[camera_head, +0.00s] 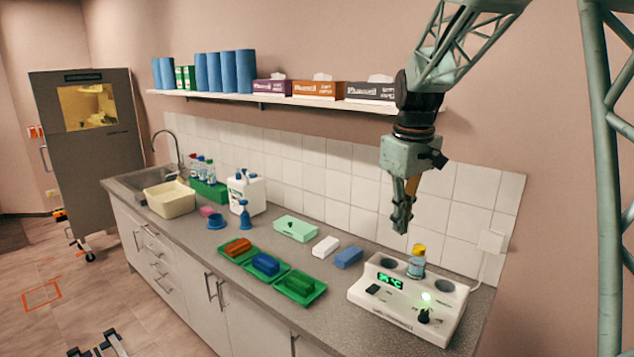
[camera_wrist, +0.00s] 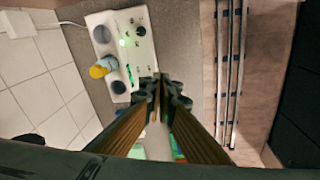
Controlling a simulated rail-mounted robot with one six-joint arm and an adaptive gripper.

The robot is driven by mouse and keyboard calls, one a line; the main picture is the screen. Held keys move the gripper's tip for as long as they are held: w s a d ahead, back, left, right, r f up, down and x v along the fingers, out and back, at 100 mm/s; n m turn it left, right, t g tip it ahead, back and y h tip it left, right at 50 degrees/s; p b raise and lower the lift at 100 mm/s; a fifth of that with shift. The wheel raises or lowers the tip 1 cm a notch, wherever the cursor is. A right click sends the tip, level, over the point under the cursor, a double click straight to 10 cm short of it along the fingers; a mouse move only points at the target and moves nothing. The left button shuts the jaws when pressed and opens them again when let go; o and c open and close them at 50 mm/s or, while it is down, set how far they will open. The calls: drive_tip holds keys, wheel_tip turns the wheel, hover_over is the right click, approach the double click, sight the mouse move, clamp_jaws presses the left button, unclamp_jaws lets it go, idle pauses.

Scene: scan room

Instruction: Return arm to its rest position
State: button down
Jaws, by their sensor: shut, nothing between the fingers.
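My gripper (camera_head: 400,218) hangs from my arm at the right in the head view, pointing down above the counter. It is shut and empty. In the wrist view, the fingertips of my gripper (camera_wrist: 160,88) are together. A white warmer device (camera_head: 408,300) with a green display stands on the counter below and to the right of it. A small bottle with a yellow cap (camera_head: 417,262) sits in one of its wells, apart from the gripper. In the wrist view, the device (camera_wrist: 135,45) and the yellow-capped bottle (camera_wrist: 102,66) show beyond the fingers.
Green trays with coloured blocks (camera_head: 268,265), a white block (camera_head: 326,246) and a blue block (camera_head: 348,258) lie on the counter. A shelf with boxes (camera_head: 320,89) runs along the wall behind. A sink (camera_head: 140,183) and cream basin (camera_head: 170,200) stand at the left.

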drive_tip(key=s+r+m+t+b, duration=0.1)
drive_tip(key=s+r+m+b, duration=0.15)
drive_tip(key=s, duration=0.95)
drive_tip(key=s+r+m+b, duration=0.1)
drive_tip(key=s+r, duration=0.3)
drive_tip(key=s, duration=0.9)
drive_tip(key=s+f+m+b, duration=0.1)
drive_tip(key=s+f, duration=0.2)
drive_tip(key=s, duration=0.8)
drive_tip(key=s+f+m+t+b, duration=0.1)
drive_tip(key=s+f, duration=0.3)
drive_tip(key=s, duration=0.7)
drive_tip(key=shift+s+a+m+b, duration=0.15)
drive_tip(key=shift+s+m+b, duration=0.2)
drive_tip(key=shift+m+b, duration=0.3)
